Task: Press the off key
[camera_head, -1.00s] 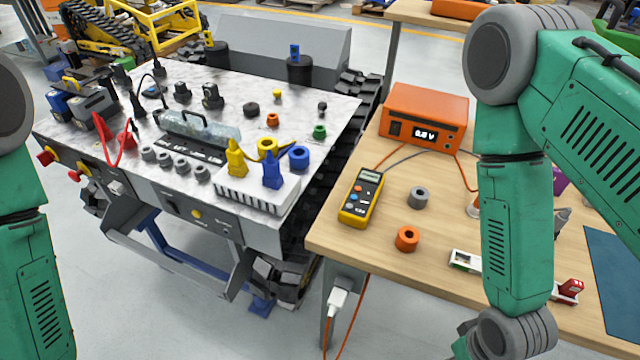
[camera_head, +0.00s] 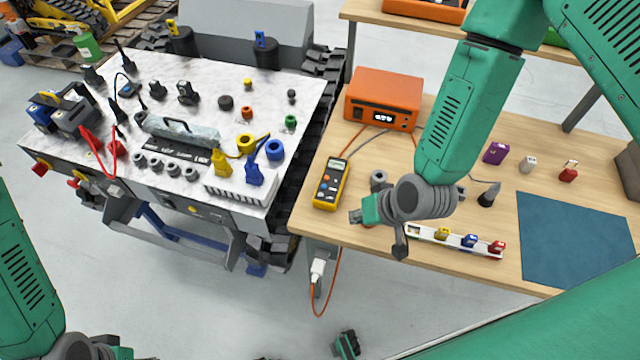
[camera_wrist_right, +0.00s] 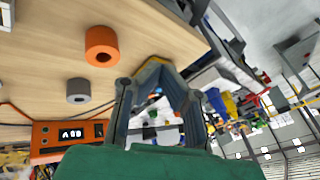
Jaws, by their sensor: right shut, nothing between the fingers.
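No key can be read as the off key at this size. An orange power supply (camera_head: 366,82) with a lit display stands at the back left of the wooden table; its front also shows in the right wrist view (camera_wrist_right: 47,151). A yellow multimeter (camera_head: 331,184) with small keys lies near the table's left edge. My right gripper (camera_head: 356,216) is above the table's front left part, to the right of and slightly below the multimeter, pointing left. In the right wrist view its fingers (camera_wrist_right: 160,68) meet, with nothing held. My left arm shows at lower left; its fingers are out of frame.
A grey ring (camera_wrist_right: 78,91) and an orange ring (camera_wrist_right: 101,46) lie on the table near my right gripper. A white rail (camera_head: 425,236) with coloured blocks and a blue mat (camera_head: 575,238) lie to the right. The tracked carrier (camera_head: 285,92) stands left, its top crowded.

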